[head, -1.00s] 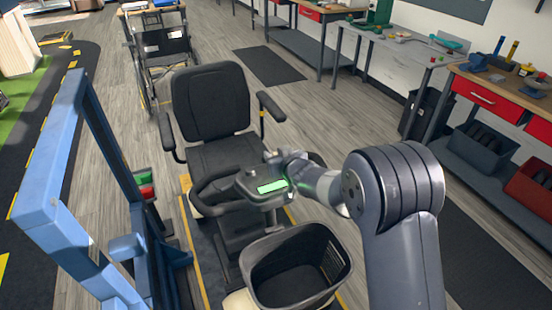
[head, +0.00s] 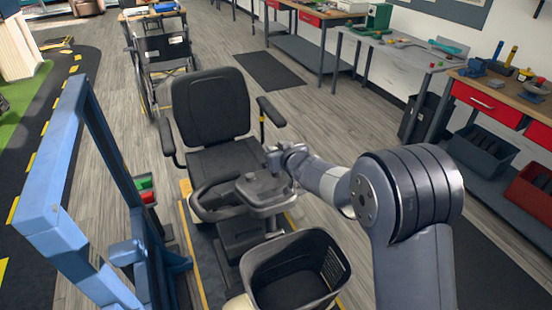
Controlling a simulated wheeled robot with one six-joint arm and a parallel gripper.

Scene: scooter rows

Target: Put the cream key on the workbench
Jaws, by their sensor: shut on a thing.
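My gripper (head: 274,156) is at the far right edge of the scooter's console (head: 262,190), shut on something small. The cream key itself cannot be made out; it is hidden by or too small between the jaws. The console's screen is dark. A workbench (head: 505,75) with a wooden top and red drawers stands at the right, well away from my gripper.
The scooter's black seat (head: 212,105) is behind the console and its basket (head: 293,272) in front. A blue frame (head: 62,165) stands at the left. A grey table (head: 390,52) holds small items. A wheelchair (head: 160,55) is at the back. Floor between scooter and benches is open.

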